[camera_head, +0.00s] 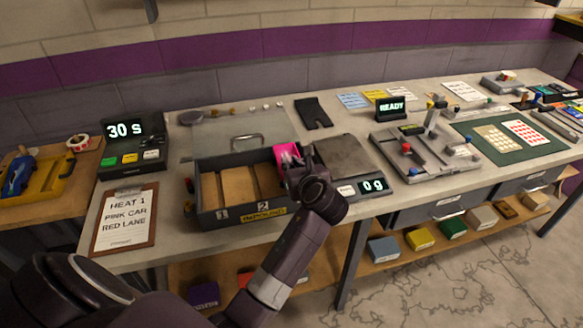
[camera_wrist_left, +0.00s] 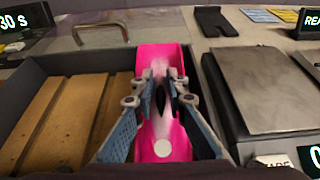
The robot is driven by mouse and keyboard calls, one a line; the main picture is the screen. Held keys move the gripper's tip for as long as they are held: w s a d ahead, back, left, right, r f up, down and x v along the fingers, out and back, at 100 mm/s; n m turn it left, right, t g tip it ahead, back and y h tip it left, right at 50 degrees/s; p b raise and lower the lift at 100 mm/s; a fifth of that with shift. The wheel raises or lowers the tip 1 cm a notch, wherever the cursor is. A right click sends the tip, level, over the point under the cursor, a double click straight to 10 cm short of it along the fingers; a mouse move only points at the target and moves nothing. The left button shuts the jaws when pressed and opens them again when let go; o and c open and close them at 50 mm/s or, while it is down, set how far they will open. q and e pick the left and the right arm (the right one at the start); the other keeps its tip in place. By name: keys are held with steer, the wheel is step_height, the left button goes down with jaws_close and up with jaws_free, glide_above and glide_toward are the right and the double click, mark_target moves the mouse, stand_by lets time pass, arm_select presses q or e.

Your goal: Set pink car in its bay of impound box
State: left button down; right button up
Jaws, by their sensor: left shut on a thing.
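The impound box (camera_head: 207,192) is a dark open box with wooden-floored bays on the bench; numbers 1 and 2 show on its front. Its back wall also shows in the left wrist view (camera_wrist_left: 85,62). The pink car (camera_head: 283,151) is at the box's right end, its length running front to back. In the left wrist view the pink car (camera_wrist_left: 162,58) lies between the fingers of my left gripper (camera_wrist_left: 168,85), which is shut on it. My left gripper (camera_head: 291,161) hides part of that bay in the head view. I cannot tell whether the car touches the bay floor.
A scale (camera_head: 345,157) reading 0 g stands close on the right. A clear lid with a handle (camera_head: 246,137) is behind the box. A timer (camera_head: 126,158) and a clipboard (camera_head: 125,217) are on the left. A grey fixture (camera_head: 420,152) stands farther right.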

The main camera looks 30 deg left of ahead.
arm_select(q)
steer(key=shift+f, duration=0.6)
arm_select(e)
steer(key=shift+a, duration=0.35)
arm_select(q)
steer(key=shift+f, duration=0.3)
arm_select(e)
steer(key=shift+r, duration=0.15)
arm_select(q)
steer(key=shift+f+p, duration=0.15)
steer(key=shift+p, duration=0.15)
steer(key=c, duration=1.9)
jaws_free()
steer(key=shift+c, duration=0.2)
arm_select(e)
steer(key=shift+d, duration=0.35)
